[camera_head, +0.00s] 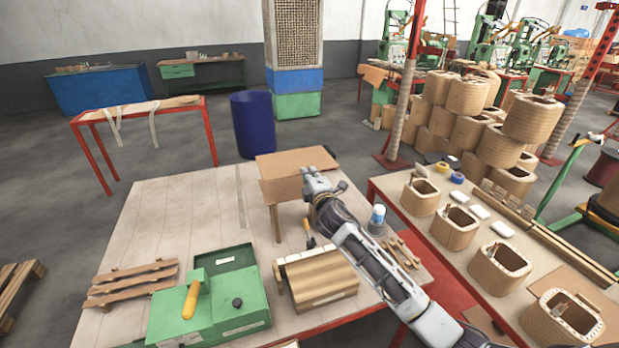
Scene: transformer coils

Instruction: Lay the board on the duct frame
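A flat brown board (295,162) shows above the back right part of the wooden table. A second brown panel (280,191) and an upright leg (275,222) show below its front edge. I cannot tell whether the board rests on them. My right gripper (317,180) is at the board's front right edge. Its fingers are too small and overlapped to show whether they are shut on the board. A slatted wooden frame (132,283), perhaps the duct frame, lies at the table's left. My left gripper is not in view.
A green machine with a yellow handle (191,300) and a wooden block (318,278) stand at the table's front. Several coils (454,228) stand on the right table. The table's back left (185,205) is clear.

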